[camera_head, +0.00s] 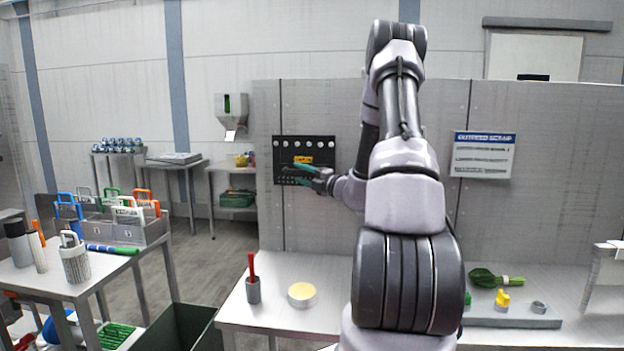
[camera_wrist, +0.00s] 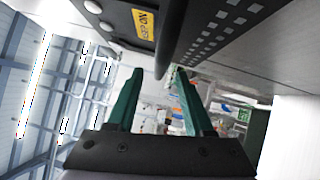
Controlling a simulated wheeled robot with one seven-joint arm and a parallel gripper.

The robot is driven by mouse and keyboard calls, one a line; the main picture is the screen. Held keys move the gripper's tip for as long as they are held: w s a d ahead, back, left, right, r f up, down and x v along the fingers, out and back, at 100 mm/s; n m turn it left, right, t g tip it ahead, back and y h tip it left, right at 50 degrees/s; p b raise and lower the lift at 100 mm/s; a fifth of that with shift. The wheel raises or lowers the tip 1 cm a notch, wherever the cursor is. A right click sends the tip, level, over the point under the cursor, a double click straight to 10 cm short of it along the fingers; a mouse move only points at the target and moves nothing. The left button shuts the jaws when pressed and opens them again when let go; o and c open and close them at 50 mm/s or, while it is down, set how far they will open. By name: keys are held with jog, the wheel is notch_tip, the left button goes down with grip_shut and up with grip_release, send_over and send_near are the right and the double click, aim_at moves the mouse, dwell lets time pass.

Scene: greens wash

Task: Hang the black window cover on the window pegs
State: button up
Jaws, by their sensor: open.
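The black window cover (camera_head: 289,146) sits flat against the grey partition, left of my arm in the head view. It has a row of several pale round spots along its top and an orange-yellow label. Its face fills the top of the wrist view (camera_wrist: 197,14), with a dark bar handle (camera_wrist: 174,35) standing out from it. My gripper (camera_head: 290,174) has green fingers and is open in front of the cover's lower part. In the wrist view the handle's end reaches the gap between the fingertips (camera_wrist: 167,71); I cannot tell if they touch. Whether the spots are pegs is unclear.
A paper notice (camera_head: 483,154) is on the partition to the right.

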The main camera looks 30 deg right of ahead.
aim_at(296, 172)
jog(key=shift+x, duration=1.7)
jog(key=shift+a, duration=0.1)
grip_shut()
jog(key=shift+s, duration=0.2)
jog(key=shift+r, duration=0.4)
jog(key=shift+a+r, duration=0.1)
jog(key=shift+r, duration=1.75)
jog(key=shift+s+a, duration=0.2)
jog(key=shift+s, duration=0.15)
